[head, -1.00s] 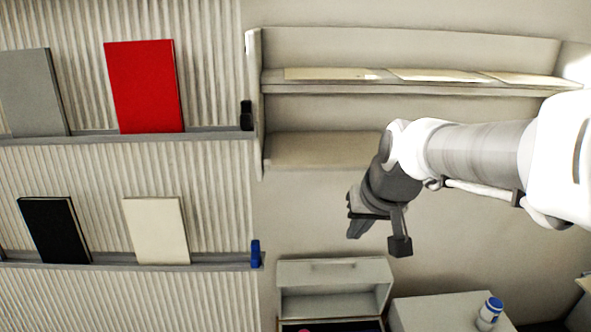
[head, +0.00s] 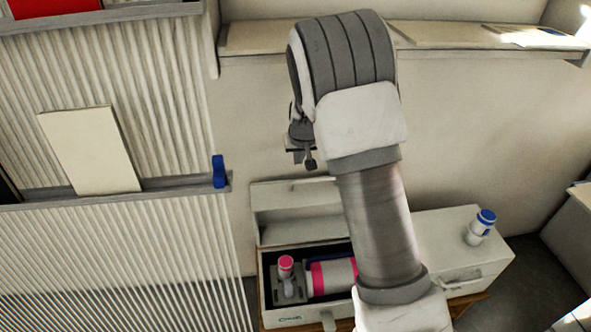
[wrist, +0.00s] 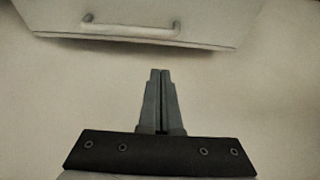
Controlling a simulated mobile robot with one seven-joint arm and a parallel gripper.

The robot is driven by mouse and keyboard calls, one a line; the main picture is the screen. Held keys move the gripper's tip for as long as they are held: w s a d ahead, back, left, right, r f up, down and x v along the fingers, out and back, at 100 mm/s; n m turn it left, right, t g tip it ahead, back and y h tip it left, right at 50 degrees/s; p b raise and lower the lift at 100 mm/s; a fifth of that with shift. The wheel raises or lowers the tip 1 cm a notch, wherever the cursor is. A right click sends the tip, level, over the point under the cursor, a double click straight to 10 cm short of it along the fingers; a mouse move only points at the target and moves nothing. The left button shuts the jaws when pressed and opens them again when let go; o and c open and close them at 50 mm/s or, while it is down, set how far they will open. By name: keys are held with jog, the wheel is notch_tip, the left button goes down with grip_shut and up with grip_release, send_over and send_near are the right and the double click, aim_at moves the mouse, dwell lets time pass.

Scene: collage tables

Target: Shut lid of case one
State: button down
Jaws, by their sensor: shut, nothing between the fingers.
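In the head view an open case with a white lid (head: 296,213) stands below the shelf. The lid is raised at the back, near the wall. The case body (head: 293,317) has an open top and holds pink-and-white items. In the wrist view the two fingers (wrist: 160,72) are shut and empty. A pale panel with a handle (wrist: 130,27), apparently the lid, is beyond the fingertips, with a gap between. My arm hides the case's right part.
A shut white case (head: 447,232) stands to the right, with a blue-capped white bottle (head: 481,227) on top. A wall shelf (head: 440,38) runs above. At left is a ribbed panel with ledges, a cream board (head: 90,150) and a blue clip (head: 219,171).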

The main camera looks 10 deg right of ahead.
jog(key=b+x, duration=0.3)
jog(key=x, duration=0.7)
jog(key=shift+r, duration=0.1)
jog(key=shift+s, duration=0.2)
